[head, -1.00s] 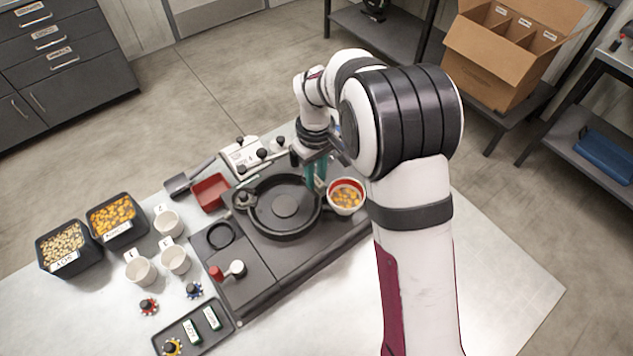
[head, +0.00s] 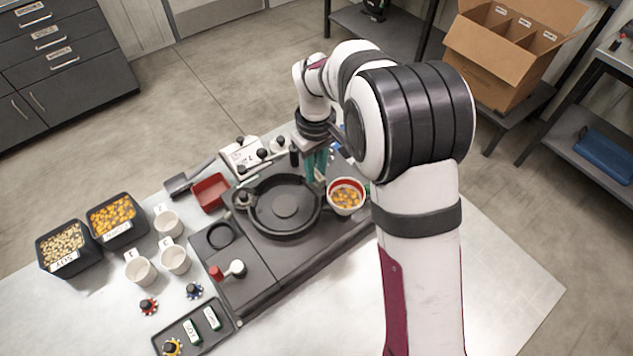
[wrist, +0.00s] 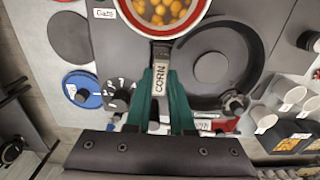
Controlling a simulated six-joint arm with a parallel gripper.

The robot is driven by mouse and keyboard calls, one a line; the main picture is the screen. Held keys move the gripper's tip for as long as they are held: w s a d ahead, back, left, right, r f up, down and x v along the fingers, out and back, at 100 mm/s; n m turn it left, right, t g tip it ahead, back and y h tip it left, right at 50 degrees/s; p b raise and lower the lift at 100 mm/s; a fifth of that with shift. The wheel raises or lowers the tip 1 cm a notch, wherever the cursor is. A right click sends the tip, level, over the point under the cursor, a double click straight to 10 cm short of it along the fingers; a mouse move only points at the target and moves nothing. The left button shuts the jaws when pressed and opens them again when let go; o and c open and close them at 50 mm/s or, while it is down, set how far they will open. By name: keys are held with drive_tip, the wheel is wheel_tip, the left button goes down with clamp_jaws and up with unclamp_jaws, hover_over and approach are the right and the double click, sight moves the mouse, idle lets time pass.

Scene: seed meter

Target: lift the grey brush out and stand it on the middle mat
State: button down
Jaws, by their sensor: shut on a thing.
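My gripper (head: 319,172) is over the back right of the black seed meter, beside the red-rimmed bowl (head: 346,196). Its green fingers (wrist: 160,85) are shut on a narrow grey piece, which I take to be the grey brush (wrist: 160,52); a white CORN label shows between the fingers. The fingers hide much of it, and its lower end is hard to make out. In the wrist view the bowl (wrist: 203,10) with orange seeds lies just beyond the fingertips. A flat dark grey disc (wrist: 69,37) lies left of it; I cannot tell which mat is the middle one.
The round black meter housing (head: 285,207) stands beside the gripper. A red bin (head: 211,193), white cups (head: 175,260) and seed bins (head: 112,221) stand to the left. A blue round item (wrist: 82,90) lies left of the fingers. The table's front right is clear.

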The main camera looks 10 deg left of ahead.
sight(316, 173)
drive_tip(key=shift+r, duration=0.45)
drive_tip(key=shift+r, duration=1.75)
drive_tip(key=w+d+f, duration=0.7)
drive_tip(key=w+d, duration=0.4)
drive_tip(key=shift+s+d+f, duration=0.1)
drive_tip(key=shift+d+f, duration=0.05)
drive_tip(key=shift+f, duration=1.55)
drive_tip(key=shift+s+d+f, duration=0.1)
drive_tip(key=shift+f, duration=1.6)
drive_tip(key=shift+w+f, duration=0.1)
drive_tip(key=shift+f, duration=0.4)
drive_tip(key=shift+c, duration=2.3)
unclamp_jaws()
